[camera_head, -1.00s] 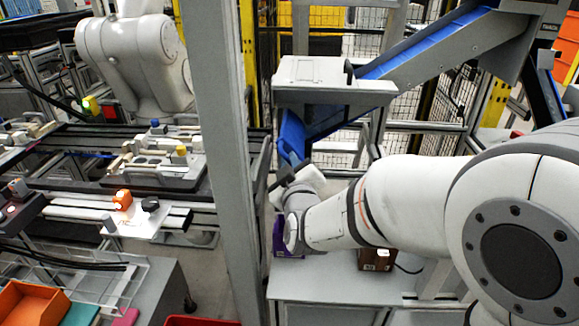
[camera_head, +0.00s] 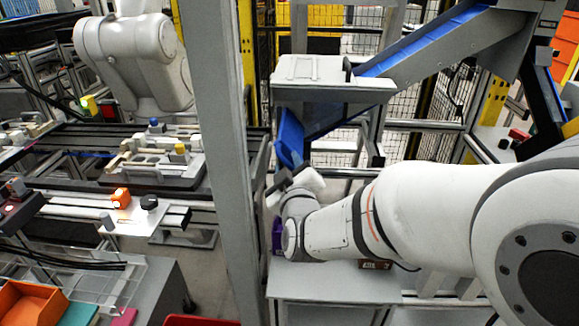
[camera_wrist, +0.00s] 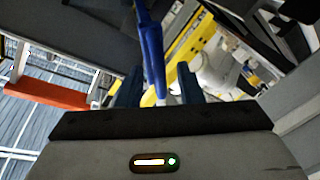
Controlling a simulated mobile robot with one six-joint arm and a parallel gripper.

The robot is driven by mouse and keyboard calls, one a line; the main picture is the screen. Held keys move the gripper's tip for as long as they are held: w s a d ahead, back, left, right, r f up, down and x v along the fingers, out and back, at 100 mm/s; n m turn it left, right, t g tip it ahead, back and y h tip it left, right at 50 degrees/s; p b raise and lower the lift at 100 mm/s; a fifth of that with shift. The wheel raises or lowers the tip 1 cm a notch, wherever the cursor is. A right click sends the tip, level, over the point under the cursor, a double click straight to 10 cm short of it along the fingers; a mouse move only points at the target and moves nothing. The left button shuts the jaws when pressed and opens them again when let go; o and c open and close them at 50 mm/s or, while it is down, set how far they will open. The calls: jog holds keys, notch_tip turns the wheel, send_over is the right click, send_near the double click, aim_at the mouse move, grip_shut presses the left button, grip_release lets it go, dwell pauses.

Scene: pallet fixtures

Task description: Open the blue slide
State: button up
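The blue slide (camera_head: 435,38) runs down from the upper right, passes behind a grey housing, and ends in a lower blue flap (camera_head: 290,138) that hangs steeply. My gripper (camera_head: 283,180) is just below this flap, largely hidden by my own wrist. In the wrist view, my gripper (camera_wrist: 158,84) has its two dark fingers apart.
A grey post (camera_head: 222,150) stands left of my gripper. The grey housing (camera_head: 312,78) sits above it. A grey table (camera_head: 330,285) lies under my arm, with a purple bin (camera_head: 277,235) and a mostly hidden brown box (camera_head: 375,264). Another white robot (camera_head: 135,60) stands at the left.

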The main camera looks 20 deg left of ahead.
jog(key=v, duration=0.8)
jog(key=shift+w, duration=0.1)
